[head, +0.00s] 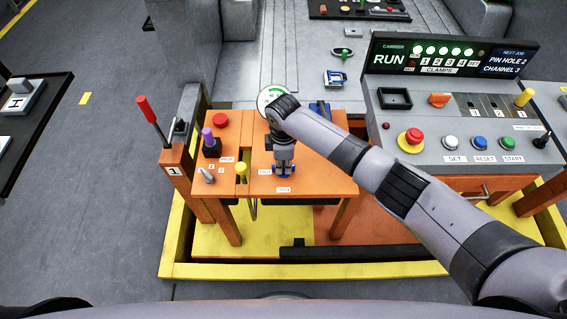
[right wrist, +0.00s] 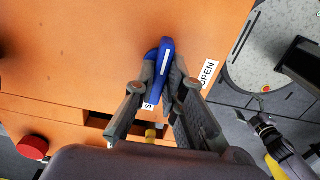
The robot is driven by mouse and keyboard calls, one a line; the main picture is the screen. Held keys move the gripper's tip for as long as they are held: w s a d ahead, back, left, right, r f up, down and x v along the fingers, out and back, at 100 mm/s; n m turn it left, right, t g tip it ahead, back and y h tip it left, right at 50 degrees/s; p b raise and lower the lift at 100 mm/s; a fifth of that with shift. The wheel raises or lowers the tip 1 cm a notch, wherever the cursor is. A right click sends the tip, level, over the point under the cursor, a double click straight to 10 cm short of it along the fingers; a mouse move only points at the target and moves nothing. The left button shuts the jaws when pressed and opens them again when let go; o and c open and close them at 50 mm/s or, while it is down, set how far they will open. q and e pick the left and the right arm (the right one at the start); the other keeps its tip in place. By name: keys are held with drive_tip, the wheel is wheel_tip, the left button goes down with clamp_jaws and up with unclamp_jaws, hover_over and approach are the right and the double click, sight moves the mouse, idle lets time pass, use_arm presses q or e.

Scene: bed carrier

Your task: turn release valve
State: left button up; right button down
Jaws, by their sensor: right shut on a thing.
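The release valve's blue lever with a white stripe (right wrist: 164,62) stands on the orange table top and shows between my fingers in the right wrist view. My right gripper (right wrist: 160,88) is shut on it, one finger on each side. In the head view my right gripper (head: 284,168) points down onto the table, and only small blue bits of the lever show around the fingertips. An OPEN label (right wrist: 208,74) lies to the right of the lever in the right wrist view. A second label by the lever's lower end is mostly hidden. My left gripper is not in view.
The orange table (head: 320,183) also carries a red button (head: 220,120), a purple-topped knob (head: 208,138) and a yellow knob (head: 241,169). A red-handled lever (head: 147,110) stands at its left. A grey control panel (head: 455,130) with buttons is at the right. A dial (head: 268,97) stands behind my wrist.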

drive_tip(key=c, duration=1.7)
unclamp_jaws()
drive_tip(key=shift+o, duration=0.2)
wheel_tip(320, 180, up, 12)
